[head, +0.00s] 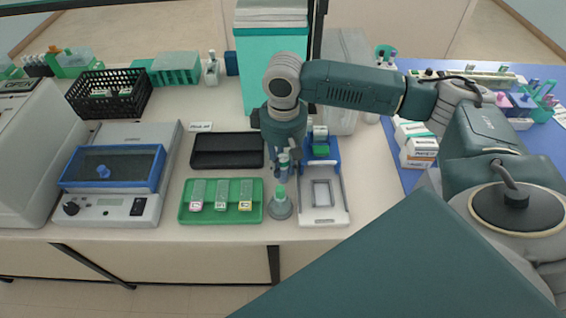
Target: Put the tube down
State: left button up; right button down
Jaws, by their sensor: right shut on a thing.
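My right gripper (282,165) points down from the end of my right arm, near the middle of the bench. It is shut on a small tube (284,171) with a pale top and a bluish body. The tube looks upright and is partly hidden by the fingers. It is just behind a grey conical bottle with a green top (280,206), between the green tray and the blue and white device. I cannot tell whether the tube touches the bench. My left gripper is not in view.
A green tray (222,218) with several slides lies left of the bottle, a black tray (227,151) behind it. The blue and white device (323,215) is on the right. A blue-lidded machine (112,170) and a black basket (109,95) stand left. Bare bench shows along the front.

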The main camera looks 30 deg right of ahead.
jog(key=c, duration=1.9)
grip_release()
jog(key=shift+f, duration=0.1)
jog(key=o, duration=0.4)
jog(key=shift+o, duration=0.2)
